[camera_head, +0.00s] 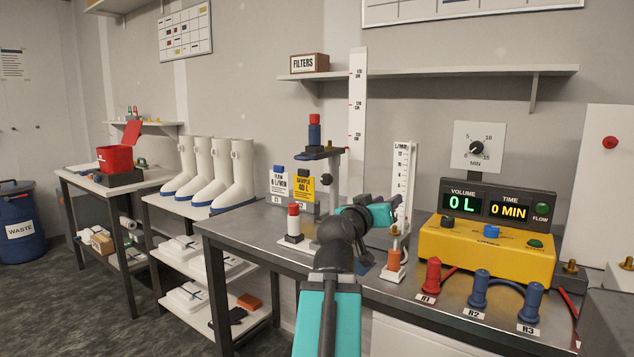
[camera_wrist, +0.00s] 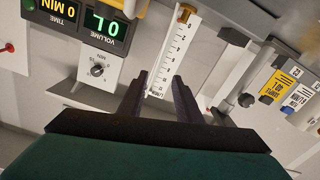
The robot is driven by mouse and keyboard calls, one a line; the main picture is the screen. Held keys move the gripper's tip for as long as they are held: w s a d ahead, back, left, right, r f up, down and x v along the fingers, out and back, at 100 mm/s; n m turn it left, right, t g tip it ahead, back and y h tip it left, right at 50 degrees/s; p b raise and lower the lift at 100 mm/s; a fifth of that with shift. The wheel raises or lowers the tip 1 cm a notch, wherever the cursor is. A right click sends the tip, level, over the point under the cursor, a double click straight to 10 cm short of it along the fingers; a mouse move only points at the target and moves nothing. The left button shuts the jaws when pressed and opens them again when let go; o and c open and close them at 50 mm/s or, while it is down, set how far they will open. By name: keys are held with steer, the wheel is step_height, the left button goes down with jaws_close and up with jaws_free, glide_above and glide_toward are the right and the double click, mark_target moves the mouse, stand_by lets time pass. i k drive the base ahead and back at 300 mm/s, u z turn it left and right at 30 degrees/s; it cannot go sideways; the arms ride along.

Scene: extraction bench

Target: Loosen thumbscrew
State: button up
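The thumbscrew appears to be the black knob (camera_head: 326,179) on the upright post of the stand. In the wrist view, which is upside down, the black knob (camera_wrist: 246,99) lies right of my fingers and apart from them. My gripper (camera_wrist: 160,76) is open and empty, its two dark fingers spread, with the white flow scale (camera_wrist: 167,52) beyond them. In the head view my arm reaches over the bench in front of the stand, and my fingertips are hard to make out. The stand's platform (camera_head: 318,153) carries a blue and red cartridge (camera_head: 314,130).
The flow scale (camera_head: 402,178) stands upright right of my arm. A yellow console (camera_head: 470,250) with displays stands farther right, behind red and blue plugs. Blue and yellow tagged cards (camera_head: 304,189) and a red-topped bottle (camera_head: 293,224) are left of the stand.

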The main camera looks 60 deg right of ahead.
mark_target(326, 180)
steer(key=u, duration=0.05)
steer(key=i, duration=0.9)
steer(key=z, duration=0.05)
